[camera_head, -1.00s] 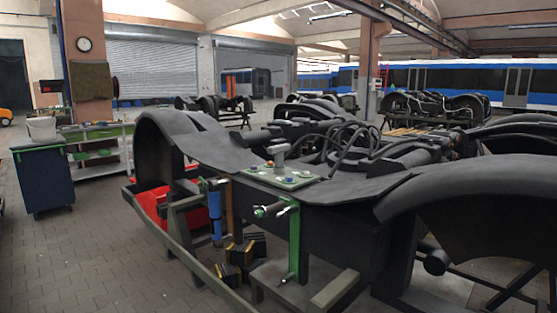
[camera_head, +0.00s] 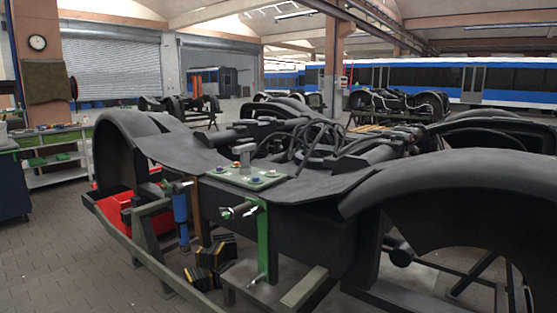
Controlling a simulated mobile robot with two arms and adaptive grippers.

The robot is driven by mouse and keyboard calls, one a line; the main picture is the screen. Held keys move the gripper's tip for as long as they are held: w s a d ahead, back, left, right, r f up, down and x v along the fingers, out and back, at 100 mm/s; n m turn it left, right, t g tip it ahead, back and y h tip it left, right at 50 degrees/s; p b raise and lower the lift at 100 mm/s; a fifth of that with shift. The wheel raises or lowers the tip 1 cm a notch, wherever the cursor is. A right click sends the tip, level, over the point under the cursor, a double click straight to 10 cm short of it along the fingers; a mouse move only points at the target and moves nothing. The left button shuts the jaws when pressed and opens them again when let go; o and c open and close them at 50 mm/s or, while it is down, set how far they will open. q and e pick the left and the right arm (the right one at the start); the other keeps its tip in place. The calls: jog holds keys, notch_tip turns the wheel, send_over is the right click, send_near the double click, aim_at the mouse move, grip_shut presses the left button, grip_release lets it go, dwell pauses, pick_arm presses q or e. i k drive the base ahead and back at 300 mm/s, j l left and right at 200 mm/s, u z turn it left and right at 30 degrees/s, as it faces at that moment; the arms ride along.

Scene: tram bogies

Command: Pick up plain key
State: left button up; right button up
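I cannot make out a plain key in the head view. A light green plate (camera_head: 246,180) lies on top of the near bogie (camera_head: 300,222). It carries a grey T-shaped piece (camera_head: 244,155) and several small blue and other coloured parts, too small to identify. A green upright bracket (camera_head: 263,240) hangs at the bogie's front below the plate, with a dark and silver cylindrical part (camera_head: 237,210) beside its top. Neither of my grippers shows in the view.
A red bin (camera_head: 116,208) and a blue cylinder (camera_head: 180,205) are at the bogie's left front. Yellow-black blocks (camera_head: 210,262) lie below. A workbench with shelves (camera_head: 50,155) stands at the left. The paved floor (camera_head: 70,255) at front left is free. Other bogies and trams fill the background.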

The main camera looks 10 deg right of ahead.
aim_at(245, 151)
jog(key=i+j+z, duration=0.55)
jog(key=j+z, duration=0.25)
